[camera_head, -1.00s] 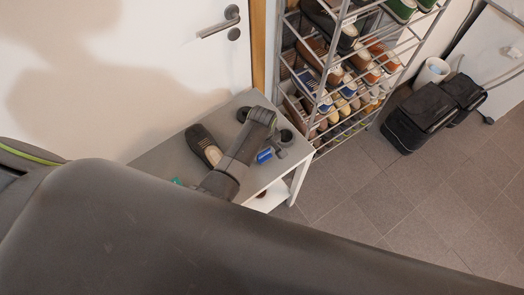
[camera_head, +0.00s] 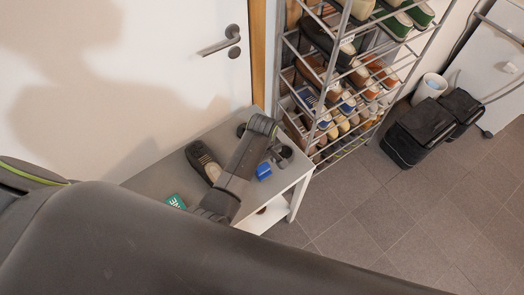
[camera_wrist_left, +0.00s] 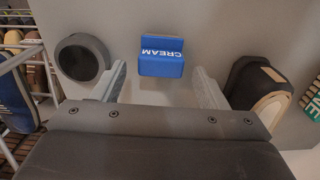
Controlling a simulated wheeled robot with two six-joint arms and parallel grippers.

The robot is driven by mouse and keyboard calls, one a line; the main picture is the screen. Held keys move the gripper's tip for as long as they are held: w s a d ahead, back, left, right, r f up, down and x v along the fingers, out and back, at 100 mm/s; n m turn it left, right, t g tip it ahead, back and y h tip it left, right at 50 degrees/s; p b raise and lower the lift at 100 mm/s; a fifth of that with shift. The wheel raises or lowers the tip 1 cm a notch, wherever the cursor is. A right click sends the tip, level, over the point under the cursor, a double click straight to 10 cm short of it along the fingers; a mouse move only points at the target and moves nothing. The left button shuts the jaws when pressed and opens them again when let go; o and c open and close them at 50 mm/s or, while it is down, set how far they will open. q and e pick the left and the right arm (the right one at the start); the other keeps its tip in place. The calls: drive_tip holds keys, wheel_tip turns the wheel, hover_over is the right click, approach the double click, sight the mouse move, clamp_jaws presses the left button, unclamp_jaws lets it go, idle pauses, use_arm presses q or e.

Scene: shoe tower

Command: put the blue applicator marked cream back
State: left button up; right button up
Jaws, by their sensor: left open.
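The blue applicator (camera_head: 263,171) marked CREAM stands on the grey top of the low bench (camera_head: 163,178), near its right end. In the left wrist view the applicator (camera_wrist_left: 162,56) is ahead, in line with the gap between my left fingers. My left gripper (camera_wrist_left: 158,70) is open and empty; whether its fingertips reach the applicator is unclear. In the head view my forearm hides most of the gripper. A dark shoe (camera_head: 203,160) lies left of my arm; the wrist view shows it at right (camera_wrist_left: 246,82). My right gripper is out of view.
A dark round tin (camera_wrist_left: 82,58) sits beside the applicator. A green card (camera_head: 176,201) lies near the shoe. A metal shoe rack (camera_head: 335,90) full of shoes stands right of the bench. Black bags (camera_head: 420,130) and a white bin (camera_head: 430,87) are farther right. The door is behind.

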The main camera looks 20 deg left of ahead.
sight(262, 166)
use_arm(q)
wheel_tip(262, 166, up, 8)
idle(0.4)
idle(0.4)
